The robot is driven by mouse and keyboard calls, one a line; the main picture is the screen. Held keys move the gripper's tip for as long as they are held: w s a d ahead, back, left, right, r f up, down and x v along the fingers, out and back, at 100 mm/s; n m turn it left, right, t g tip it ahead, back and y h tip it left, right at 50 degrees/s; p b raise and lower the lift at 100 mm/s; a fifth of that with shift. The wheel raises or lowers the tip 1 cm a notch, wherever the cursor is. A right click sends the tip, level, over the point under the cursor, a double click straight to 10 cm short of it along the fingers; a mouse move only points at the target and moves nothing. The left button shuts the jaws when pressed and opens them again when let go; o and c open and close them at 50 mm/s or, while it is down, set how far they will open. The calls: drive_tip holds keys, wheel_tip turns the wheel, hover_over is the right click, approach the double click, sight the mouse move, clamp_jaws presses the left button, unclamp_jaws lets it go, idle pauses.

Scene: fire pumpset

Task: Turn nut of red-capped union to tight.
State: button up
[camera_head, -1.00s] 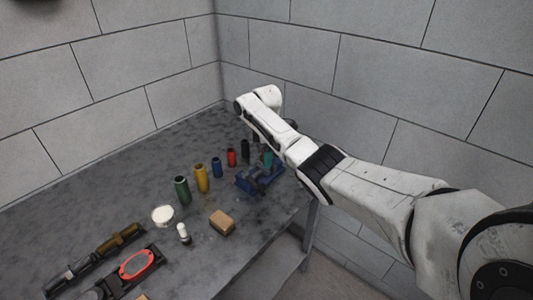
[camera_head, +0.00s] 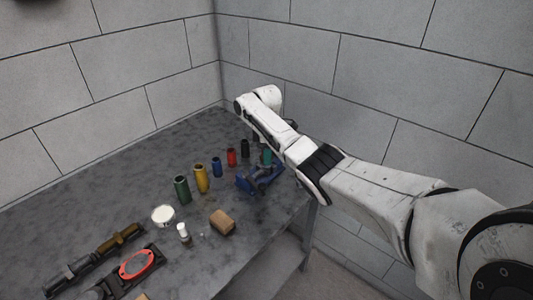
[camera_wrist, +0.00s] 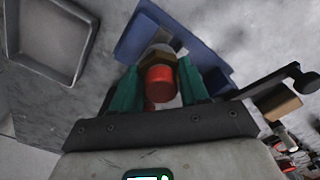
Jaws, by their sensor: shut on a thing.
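The red-capped union shows in the wrist view, with its red cap (camera_wrist: 160,84) facing the camera and its brass-coloured nut (camera_wrist: 158,58) just behind the cap. It sits over a blue vise (camera_wrist: 200,62), which also shows in the head view (camera_head: 254,184) at the bench's far right. My gripper (camera_wrist: 159,66) has green fingers on both sides of the nut and is shut on it. The cap stands between the fingers. In the head view my arm hides the union, and only a bit of green finger shows above the vise.
Coloured cylinders, including a red one (camera_head: 231,157) and a yellow one (camera_head: 201,179), stand left of the vise. A brown block (camera_head: 222,222) and a white round dish (camera_head: 163,215) lie nearer. A grey tray (camera_wrist: 48,38) shows in the wrist view. Walls stand close behind.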

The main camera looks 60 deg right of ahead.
drive_tip(key=m+p, duration=0.1)
drive_tip(key=m, duration=0.2)
drive_tip(key=shift+r, duration=0.1)
drive_tip(key=m+p, duration=0.1)
drive_tip(key=m, duration=1.5)
drive_tip(key=shift+m+h, duration=0.3)
drive_tip(key=m+b, duration=0.1)
drive_tip(key=m, duration=0.5)
drive_tip(key=shift+w, duration=0.1)
drive_tip(key=o, duration=1.1)
drive_tip(key=shift+c, duration=0.2)
